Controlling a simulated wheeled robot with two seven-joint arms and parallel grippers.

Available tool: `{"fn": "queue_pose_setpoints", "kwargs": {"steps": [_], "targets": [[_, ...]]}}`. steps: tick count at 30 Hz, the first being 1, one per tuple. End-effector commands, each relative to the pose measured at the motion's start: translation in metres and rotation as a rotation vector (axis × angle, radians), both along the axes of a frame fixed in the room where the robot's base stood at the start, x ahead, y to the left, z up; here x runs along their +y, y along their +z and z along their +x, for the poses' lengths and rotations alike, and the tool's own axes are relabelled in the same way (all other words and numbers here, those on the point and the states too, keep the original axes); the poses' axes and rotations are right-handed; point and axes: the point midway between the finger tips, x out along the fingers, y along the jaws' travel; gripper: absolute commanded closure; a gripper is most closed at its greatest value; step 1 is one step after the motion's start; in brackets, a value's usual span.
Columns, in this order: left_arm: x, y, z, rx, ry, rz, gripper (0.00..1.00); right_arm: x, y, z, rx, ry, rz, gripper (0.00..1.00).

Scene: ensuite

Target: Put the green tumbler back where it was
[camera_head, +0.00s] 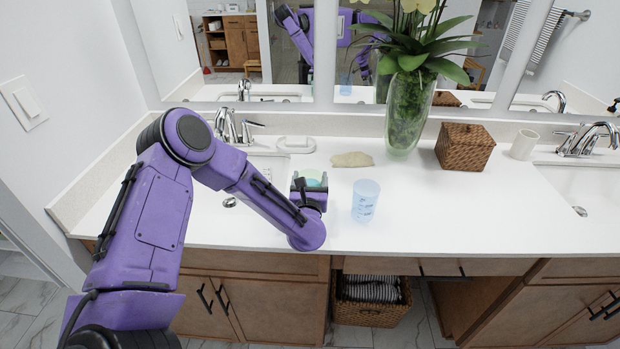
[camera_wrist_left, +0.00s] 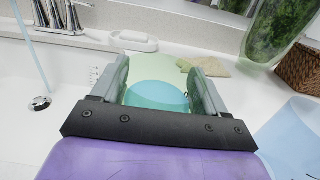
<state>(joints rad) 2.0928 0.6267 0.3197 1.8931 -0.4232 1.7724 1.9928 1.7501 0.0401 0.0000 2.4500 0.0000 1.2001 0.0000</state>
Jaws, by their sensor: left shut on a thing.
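The green tumbler (camera_head: 313,176) is a pale green, see-through cup between the fingers of my left gripper (camera_head: 311,187), over the counter near the left sink. In the left wrist view the tumbler (camera_wrist_left: 158,95) sits between the two grey fingers of the left gripper (camera_wrist_left: 158,90), which is shut on it. Its lower part is hidden behind the gripper in the head view, so I cannot tell whether it touches the counter. My right gripper is not in view.
A blue tumbler (camera_head: 365,201) stands close to the right of the left gripper. Behind are a folded beige cloth (camera_head: 352,159), a white soap dish (camera_head: 296,145), a glass vase (camera_head: 408,115) and a wicker box (camera_head: 464,147). A white cup (camera_head: 523,146) stands farther right. The front counter right of the blue tumbler is clear.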

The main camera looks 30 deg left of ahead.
Motion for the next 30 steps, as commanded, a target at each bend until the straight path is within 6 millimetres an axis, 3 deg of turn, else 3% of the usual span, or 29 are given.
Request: {"fn": "queue_pose_setpoints", "kwargs": {"steps": [7, 8, 9, 10, 20, 30], "targets": [[0.0, -0.004, 0.0, 0.0, 0.0, 0.0, 0.57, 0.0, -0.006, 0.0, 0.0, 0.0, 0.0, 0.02], [0.0, -0.003, 0.0, 0.001, 0.0, -0.001, 0.17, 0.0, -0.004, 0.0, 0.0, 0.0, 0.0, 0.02], [0.0, -0.003, 0.0, 0.001, 0.0, 0.0, 0.04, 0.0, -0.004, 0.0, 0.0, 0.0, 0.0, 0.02], [0.0, -0.003, 0.0, 0.001, 0.0, 0.0, 0.01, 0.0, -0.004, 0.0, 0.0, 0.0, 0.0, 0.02], [-0.001, 0.003, -0.001, 0.001, -0.001, 0.0, 0.01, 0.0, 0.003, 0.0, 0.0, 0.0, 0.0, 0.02], [-0.044, -0.005, -0.07, 0.001, -0.005, -0.001, 0.01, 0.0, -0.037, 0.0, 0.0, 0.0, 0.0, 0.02]]}}
